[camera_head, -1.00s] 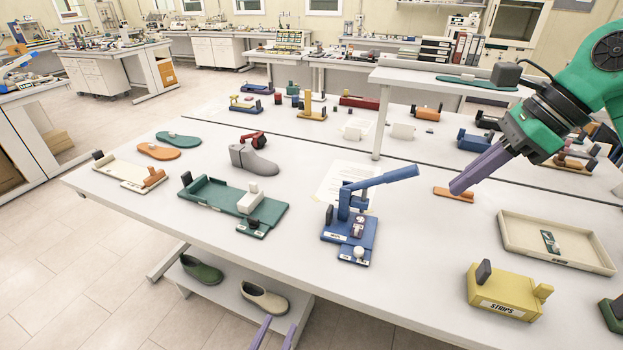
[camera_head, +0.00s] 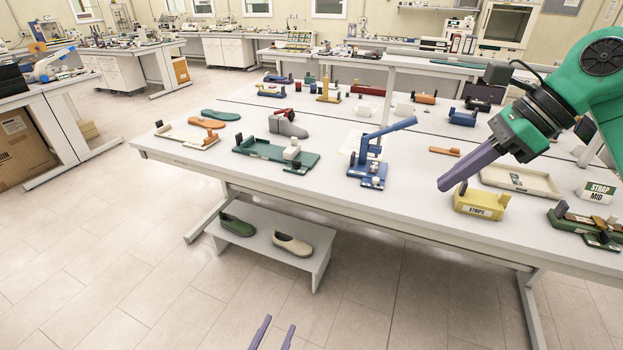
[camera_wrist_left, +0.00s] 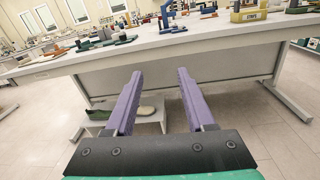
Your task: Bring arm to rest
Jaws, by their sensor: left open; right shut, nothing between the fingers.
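My right gripper (camera_head: 442,187) comes in from the right in the head view, with its purple fingers closed together and empty. My left gripper (camera_head: 275,324) shows only as two purple fingertips at the bottom edge of the head view. In the left wrist view its fingers (camera_wrist_left: 157,78) are spread apart with nothing between them. It is low, in front of the table's near side. The left arm itself is out of view.
The white table (camera_head: 330,195) holds a blue press (camera_head: 372,155), a green fixture (camera_head: 275,152), a grey shoe form (camera_head: 288,128) and a beige tray (camera_head: 520,182). A low shelf (camera_head: 262,245) with a green shoe (camera_head: 237,225) and a beige shoe (camera_head: 293,245) stands below. The floor in front is clear.

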